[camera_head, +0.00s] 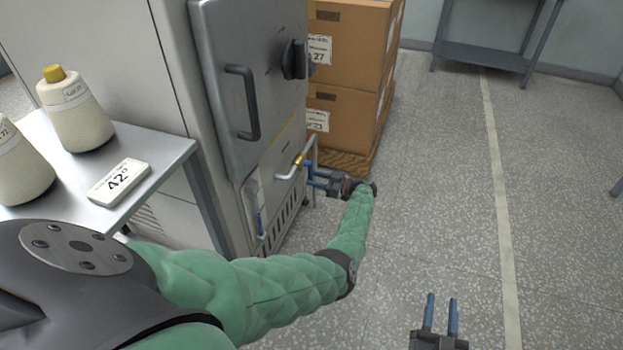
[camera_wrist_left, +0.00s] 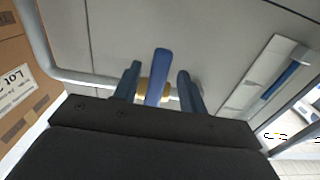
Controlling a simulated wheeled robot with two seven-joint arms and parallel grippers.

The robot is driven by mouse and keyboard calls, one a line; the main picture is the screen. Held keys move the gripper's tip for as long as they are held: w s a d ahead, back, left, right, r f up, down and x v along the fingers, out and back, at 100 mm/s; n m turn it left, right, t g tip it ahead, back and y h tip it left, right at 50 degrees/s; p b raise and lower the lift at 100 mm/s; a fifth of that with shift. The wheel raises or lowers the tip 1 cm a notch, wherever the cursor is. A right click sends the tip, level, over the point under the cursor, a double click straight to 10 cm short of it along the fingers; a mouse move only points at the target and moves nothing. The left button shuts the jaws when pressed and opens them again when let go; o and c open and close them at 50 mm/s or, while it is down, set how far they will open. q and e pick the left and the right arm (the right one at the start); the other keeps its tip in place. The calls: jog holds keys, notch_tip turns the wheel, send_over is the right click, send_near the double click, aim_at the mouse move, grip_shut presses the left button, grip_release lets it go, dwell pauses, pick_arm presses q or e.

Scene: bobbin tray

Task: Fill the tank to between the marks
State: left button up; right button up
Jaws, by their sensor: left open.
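A brass valve (camera_head: 298,160) with a blue lever sits on a pale pipe at the front of the steel cabinet. In the left wrist view the blue lever (camera_wrist_left: 158,72) stands between my two fingers, with the brass body (camera_wrist_left: 153,90) behind. My left gripper (camera_head: 309,175) is open around the lever; I cannot tell whether either finger touches it. A gauge (camera_head: 252,196) on the cabinet's lower front shows a blue column (camera_head: 260,223), also in the left wrist view (camera_wrist_left: 281,80). Its marks are too small to read. My right gripper (camera_head: 441,300) is open and empty above the floor.
Cardboard boxes (camera_head: 345,95) on a pallet stand behind the valve. The cabinet door (camera_head: 240,85) is closed.

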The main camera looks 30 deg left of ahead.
pick_arm(q)
jog(key=v, duration=0.5)
jog(key=shift+w+d, duration=0.1)
jog(key=shift+d, duration=0.1)
pick_arm(e)
jog(key=shift+t, duration=0.7)
notch_tip(320, 180, up, 4)
jog(key=shift+s+d+r, duration=0.1)
jog(key=shift+d, duration=0.05)
